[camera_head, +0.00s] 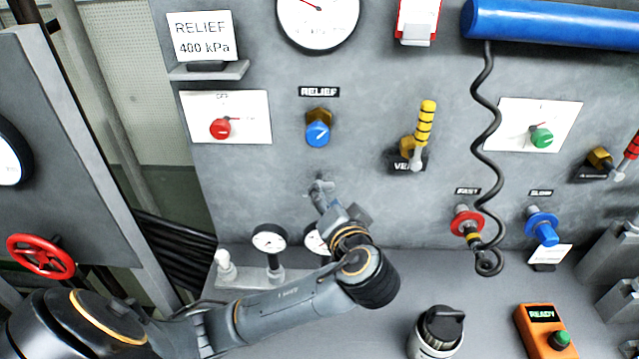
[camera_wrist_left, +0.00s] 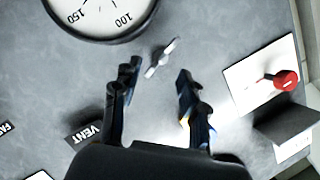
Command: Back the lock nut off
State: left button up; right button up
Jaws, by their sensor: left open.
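The RELIEF valve has a blue knob (camera_head: 318,133) with a brass hex nut (camera_head: 319,115) behind it, on the grey panel under the RELIEF label. My left gripper (camera_head: 321,187) is below the knob, close to the panel and apart from the nut. In the left wrist view its two dark fingers (camera_wrist_left: 157,85) stand wide apart with nothing between them. A small silver wing-shaped part (camera_wrist_left: 161,58) shows on the panel just beyond the fingertips. The relief knob and nut are not visible in the wrist view. My right gripper is not in view.
Small gauges (camera_head: 269,238) stand below by my arm. A coiled black cable (camera_head: 485,130) hangs farther right. The panel between knob and VENT lever is clear.

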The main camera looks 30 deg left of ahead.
aim_at(319, 184)
pick_arm(q)
jog(key=p+x, duration=0.1)
jog(key=x, duration=0.4)
jog(key=shift+a+r, duration=0.1)
jog(key=shift+a, duration=0.15)
jog(key=shift+w+a, duration=0.2)
jog(key=shift+w, duration=0.05)
jog(key=shift+w+a+f, duration=0.25)
jog(key=shift+w+f, duration=0.05)
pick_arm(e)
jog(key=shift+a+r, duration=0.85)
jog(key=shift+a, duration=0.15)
